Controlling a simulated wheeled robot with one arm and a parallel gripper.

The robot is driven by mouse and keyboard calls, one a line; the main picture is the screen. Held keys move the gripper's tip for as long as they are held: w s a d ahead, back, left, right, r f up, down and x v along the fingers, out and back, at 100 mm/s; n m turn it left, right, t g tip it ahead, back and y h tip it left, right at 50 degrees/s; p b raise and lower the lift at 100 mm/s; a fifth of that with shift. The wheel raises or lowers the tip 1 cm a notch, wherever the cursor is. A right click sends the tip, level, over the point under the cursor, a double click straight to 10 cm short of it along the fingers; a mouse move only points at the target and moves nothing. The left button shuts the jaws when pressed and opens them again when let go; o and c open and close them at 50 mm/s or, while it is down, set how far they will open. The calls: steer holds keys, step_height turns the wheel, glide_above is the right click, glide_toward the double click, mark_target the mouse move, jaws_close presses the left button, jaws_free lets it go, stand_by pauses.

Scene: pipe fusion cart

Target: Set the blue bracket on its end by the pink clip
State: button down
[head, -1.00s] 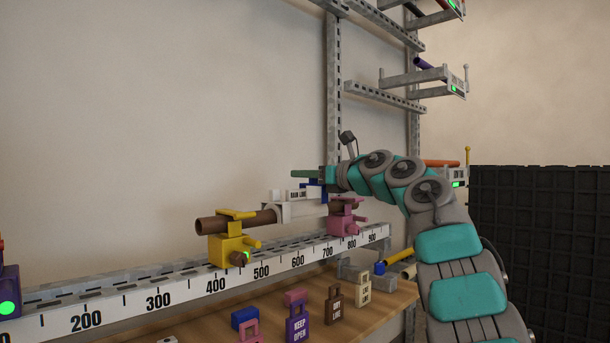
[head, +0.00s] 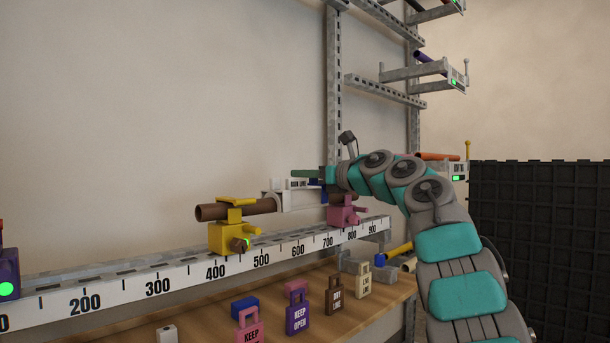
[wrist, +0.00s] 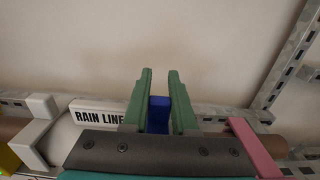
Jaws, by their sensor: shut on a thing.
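My gripper (wrist: 160,98) has its green fingers closed around the blue bracket (wrist: 158,115), whose top shows between them in the wrist view. In the head view a bit of the blue bracket (head: 316,184) shows under the fingers; the rest is hidden. The pink clip (head: 343,214) sits on the measuring rail to the right of and below my gripper. The clip also shows in the wrist view (wrist: 256,150), to the right of my fingers. A brown pipe passes through the clip. I cannot tell whether the bracket touches anything below.
A white coupling (head: 283,203) marked RAIN LINE joins the pipe just left of my fingers. A yellow clip (head: 232,238) holds the brown pipe (head: 214,212) further left on the numbered rail (head: 185,283). Several coloured lockout tags stand on the wooden shelf (head: 380,306) below.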

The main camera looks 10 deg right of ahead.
steer(key=shift+f+b, duration=0.35)
steer(key=shift+f, duration=0.1)
stand_by(1.2)
steer(key=c, duration=0.6)
jaws_free()
